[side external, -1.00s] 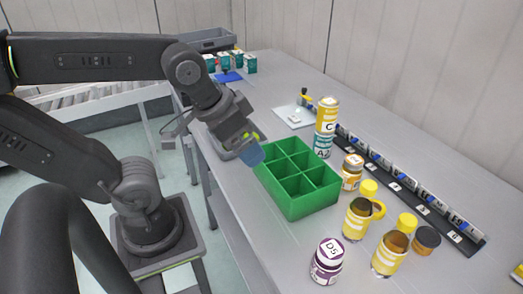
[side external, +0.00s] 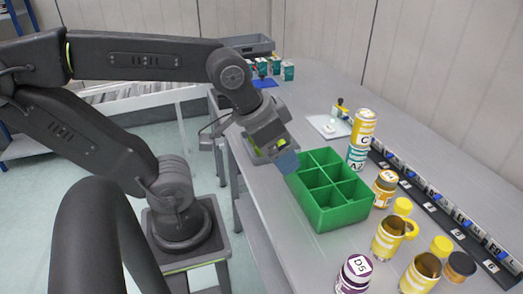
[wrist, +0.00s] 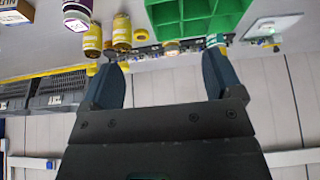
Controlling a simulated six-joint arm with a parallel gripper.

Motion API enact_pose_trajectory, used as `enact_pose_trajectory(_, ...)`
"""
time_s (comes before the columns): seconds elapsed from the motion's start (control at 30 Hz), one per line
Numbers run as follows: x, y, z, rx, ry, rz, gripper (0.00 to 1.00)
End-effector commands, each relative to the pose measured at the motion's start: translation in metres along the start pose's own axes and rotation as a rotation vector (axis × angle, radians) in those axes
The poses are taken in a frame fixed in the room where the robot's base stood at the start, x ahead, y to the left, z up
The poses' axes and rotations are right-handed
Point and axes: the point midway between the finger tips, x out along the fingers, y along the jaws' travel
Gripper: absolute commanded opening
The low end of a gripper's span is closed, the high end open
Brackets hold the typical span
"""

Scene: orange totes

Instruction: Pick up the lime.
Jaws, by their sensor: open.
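I cannot make out a lime in either view. The green box (wrist: 190,27) shows beyond the fingers at the top of that view. A small yellow-green patch shows on the gripper in the side view; it looks like part of the gripper.
Yellow cups (side external: 388,238), a purple-labelled jar (side external: 354,273), an amber jar (side external: 384,190) and stacked cans (side external: 363,128) stand right of and before the box. A black numbered rail (side external: 440,210) runs along the wall. A white plate (side external: 322,124) lies behind. The bench's left edge is close.

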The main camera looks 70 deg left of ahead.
Motion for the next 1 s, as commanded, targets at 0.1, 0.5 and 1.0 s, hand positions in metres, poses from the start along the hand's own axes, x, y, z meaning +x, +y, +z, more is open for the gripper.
enact_pose_trajectory(0.1,0.0,0.0,0.0,0.0,0.0,0.0,0.74)
enact_pose_trajectory(0.5,0.0,-0.001,-0.001,-0.006,-0.001,-0.002,0.57)
enact_pose_trajectory(1.0,0.068,-0.164,-0.064,-1.036,-0.206,-0.315,0.57)
